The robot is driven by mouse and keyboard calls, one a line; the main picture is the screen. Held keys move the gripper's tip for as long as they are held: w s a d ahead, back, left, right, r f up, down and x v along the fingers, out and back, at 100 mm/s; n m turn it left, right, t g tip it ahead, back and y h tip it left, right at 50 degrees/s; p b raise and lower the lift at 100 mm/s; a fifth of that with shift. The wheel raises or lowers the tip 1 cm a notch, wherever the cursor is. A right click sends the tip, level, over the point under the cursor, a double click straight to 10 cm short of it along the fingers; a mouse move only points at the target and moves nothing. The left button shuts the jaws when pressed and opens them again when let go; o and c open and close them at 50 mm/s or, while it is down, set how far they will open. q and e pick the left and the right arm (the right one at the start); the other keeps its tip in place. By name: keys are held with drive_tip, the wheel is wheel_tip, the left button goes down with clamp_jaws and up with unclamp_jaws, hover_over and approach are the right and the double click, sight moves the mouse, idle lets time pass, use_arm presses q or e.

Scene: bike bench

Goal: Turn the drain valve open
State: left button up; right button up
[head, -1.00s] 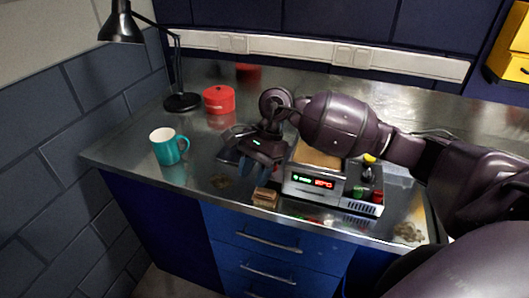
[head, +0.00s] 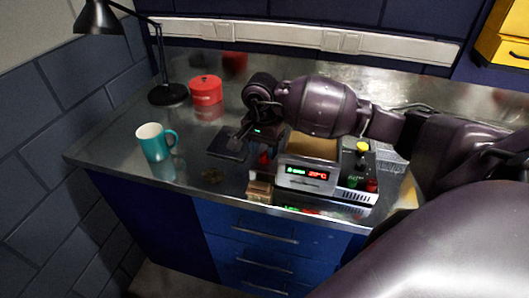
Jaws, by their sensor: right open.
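The bench machine (head: 308,178) has a lit front display and an open top with tan contents. A small red part (head: 265,158) shows at its left side, low beside the casing; it looks like the drain valve handle, but it is partly hidden and its turn position cannot be told. My right gripper (head: 252,146) is open and points down just left of the machine, close to the red part. Its fingertips are dark and hard to make out, and I cannot tell whether they touch the red part. My left gripper is out of view.
A teal mug (head: 153,143), a red tin (head: 206,90) and a black lamp (head: 168,94) stand to the left. A small brown block (head: 259,191) lies near the front edge. A yellow knob (head: 362,147) stands at the machine's right.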

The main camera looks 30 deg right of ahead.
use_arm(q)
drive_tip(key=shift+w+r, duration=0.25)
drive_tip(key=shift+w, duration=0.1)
use_arm(e)
drive_tip(key=shift+f, duration=1)
drive_tip(key=c, duration=0.6)
drive_tip(key=shift+c, duration=0.2)
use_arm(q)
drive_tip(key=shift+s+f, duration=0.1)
